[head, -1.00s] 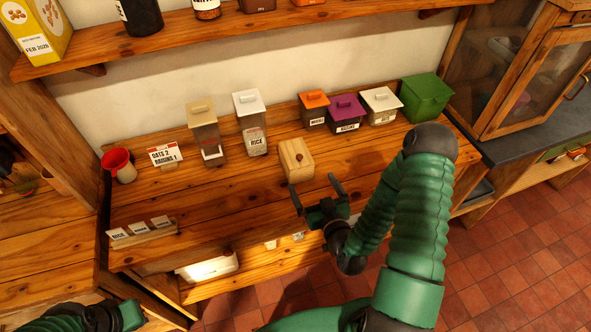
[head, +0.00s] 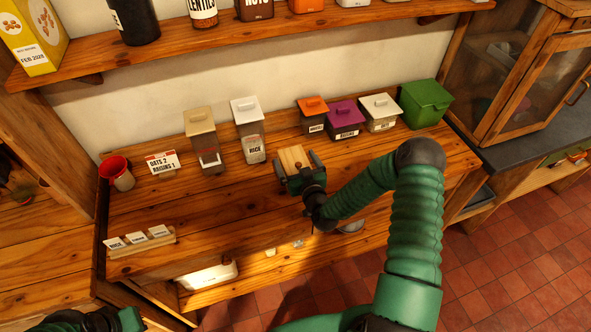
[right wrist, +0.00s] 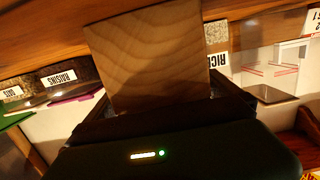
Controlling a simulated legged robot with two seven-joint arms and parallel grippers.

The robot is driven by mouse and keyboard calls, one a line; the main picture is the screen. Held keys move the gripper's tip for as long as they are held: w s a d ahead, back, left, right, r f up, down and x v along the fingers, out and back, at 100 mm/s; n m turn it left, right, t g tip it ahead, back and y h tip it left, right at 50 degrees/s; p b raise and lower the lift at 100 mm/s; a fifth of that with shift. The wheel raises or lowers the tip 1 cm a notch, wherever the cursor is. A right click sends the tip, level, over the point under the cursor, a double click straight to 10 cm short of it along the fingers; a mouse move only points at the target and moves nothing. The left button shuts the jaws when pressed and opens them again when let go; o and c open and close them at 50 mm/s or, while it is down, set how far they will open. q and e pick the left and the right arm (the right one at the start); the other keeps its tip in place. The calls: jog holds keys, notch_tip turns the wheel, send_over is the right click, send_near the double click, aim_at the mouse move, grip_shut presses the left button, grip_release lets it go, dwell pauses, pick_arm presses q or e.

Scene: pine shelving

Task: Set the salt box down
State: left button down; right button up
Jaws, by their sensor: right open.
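The salt box, taken to be the plain pale wooden box (head: 293,157), stands upright on the wooden counter (head: 215,208), in front of the row of containers. My right gripper (head: 298,168) is open, with one finger on each side of the box. I cannot tell whether the fingers touch it. The gripper body hides the near lower part of the box. In the right wrist view the wood-grained box (right wrist: 150,62) fills the space just beyond the dark gripper body. My left gripper is not in view; only part of my left arm shows at the lower left.
Behind the box stand a rice container (head: 250,135), a tan-lidded container (head: 203,143), an orange-lidded jar (head: 313,118), a purple-lidded raisins box (head: 345,119), a white-lidded box (head: 381,114) and a green bin (head: 427,103). The front counter is mostly clear.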

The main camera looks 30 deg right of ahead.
jog(key=shift+a+r, duration=0.1)
jog(key=shift+a, duration=0.15)
jog(key=c, duration=2)
jog(key=shift+d, duration=0.1)
jog(key=shift+c, duration=0.6)
jog(key=shift+r, duration=0.15)
